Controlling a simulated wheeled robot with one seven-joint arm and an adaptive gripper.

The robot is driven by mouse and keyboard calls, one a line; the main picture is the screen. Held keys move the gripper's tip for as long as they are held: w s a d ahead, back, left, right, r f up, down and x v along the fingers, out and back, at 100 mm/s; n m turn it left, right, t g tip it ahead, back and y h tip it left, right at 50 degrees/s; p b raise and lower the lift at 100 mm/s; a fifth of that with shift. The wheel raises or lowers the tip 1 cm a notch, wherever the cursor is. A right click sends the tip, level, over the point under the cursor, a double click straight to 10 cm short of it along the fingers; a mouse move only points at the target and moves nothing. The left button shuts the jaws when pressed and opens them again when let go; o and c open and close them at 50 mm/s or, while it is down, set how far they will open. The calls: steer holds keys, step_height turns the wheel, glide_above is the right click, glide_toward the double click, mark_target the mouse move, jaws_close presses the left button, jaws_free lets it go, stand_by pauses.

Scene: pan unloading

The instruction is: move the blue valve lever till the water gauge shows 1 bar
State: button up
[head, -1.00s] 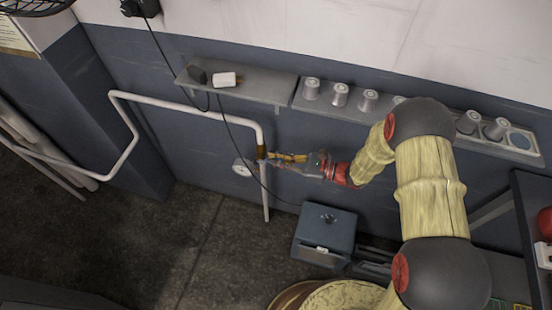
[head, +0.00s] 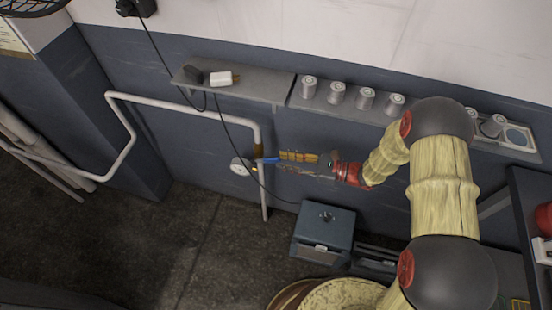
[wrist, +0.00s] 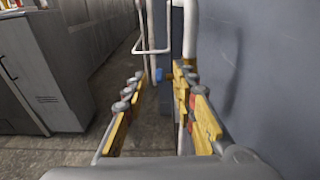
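The white pipe (head: 264,196) runs down the blue-grey wall and carries a brass valve (head: 258,151). The blue valve lever (head: 269,160) sticks out to the right from the valve. In the wrist view my gripper (wrist: 160,80) is open, with nothing held.
A shelf (head: 262,92) with a white box is above the valve. Several metal cups (head: 337,93) stand on a ledge at right. A black cable (head: 229,135) hangs past the gauge. A blue-grey box (head: 325,226) is below my gripper. The floor at left is clear.

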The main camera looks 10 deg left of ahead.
steer(key=d, duration=0.7)
steer(key=shift+s+d+r, duration=0.25)
steer(key=shift+s+r, duration=0.05)
steer(key=shift+r, duration=0.05)
steer(key=s+f+n+g+h, duration=0.2)
steer(key=s+f+n+g, duration=0.15)
steer(key=s, duration=0.35)
steer(key=s+d+r+n+g+h, duration=0.35)
steer(key=s+d+n+h, duration=0.25)
steer(key=s, duration=0.2)
steer(key=s+d+r+n+t+h, duration=0.3)
steer(key=d+r+n+t+h, duration=0.4)
steer(key=d+r, duration=0.65)
step_height(320, 180, up, 14)
steer(key=s+n+t+h, duration=0.2)
steer(key=t, duration=0.2)
steer(key=shift+s+a, duration=0.15)
steer(key=shift+a, duration=0.3)
